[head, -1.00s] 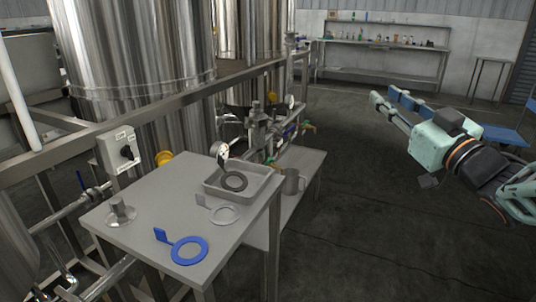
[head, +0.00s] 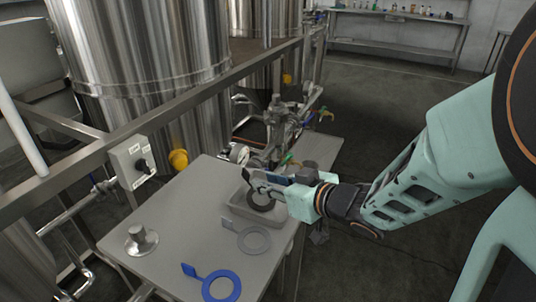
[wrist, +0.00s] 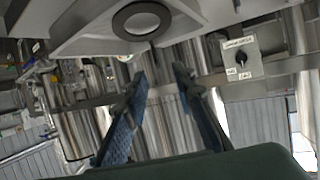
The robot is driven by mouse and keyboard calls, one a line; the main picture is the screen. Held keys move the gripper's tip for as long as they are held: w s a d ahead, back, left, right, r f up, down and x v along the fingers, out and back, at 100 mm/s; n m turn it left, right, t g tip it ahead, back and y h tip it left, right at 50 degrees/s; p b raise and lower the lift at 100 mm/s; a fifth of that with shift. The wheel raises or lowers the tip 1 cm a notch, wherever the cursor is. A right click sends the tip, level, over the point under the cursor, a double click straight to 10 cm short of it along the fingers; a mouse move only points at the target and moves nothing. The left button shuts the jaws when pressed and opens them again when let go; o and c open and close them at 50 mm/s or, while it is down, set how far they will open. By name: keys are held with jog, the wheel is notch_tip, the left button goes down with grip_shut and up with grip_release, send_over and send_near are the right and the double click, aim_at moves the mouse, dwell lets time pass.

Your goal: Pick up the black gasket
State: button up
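The black gasket (head: 262,208) is a flat ring lying in the grey tray (head: 236,211) on the table. In the head view my gripper covers part of it. The gasket also shows whole at the top of the wrist view (wrist: 141,39), in the tray (wrist: 80,40). My gripper (head: 258,186) is at the tray, above or beside the ring in the head view; the exact height is hard to tell. In the wrist view its two blue-padded fingers (wrist: 160,75) are spread with nothing between them, apart from the gasket.
A metal fitting (head: 141,240) stands at the left. Valves and a gauge (head: 239,153) stand behind the tray. A switch box (head: 133,161) is at left.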

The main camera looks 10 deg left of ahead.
aim_at(249, 175)
jog(key=b+x, duration=0.1)
jog(key=x, duration=0.3)
jog(key=shift+w+a+f, duration=0.15)
jog(key=shift+f, duration=0.05)
jog(key=b+x, duration=0.1)
jog(key=x, duration=0.3)
jog(key=shift+w, duration=0.3)
jog(key=shift+w+a+f, duration=0.15)
jog(key=shift+w+a, duration=0.05)
jog(key=shift+w, duration=0.15)
grip_shut()
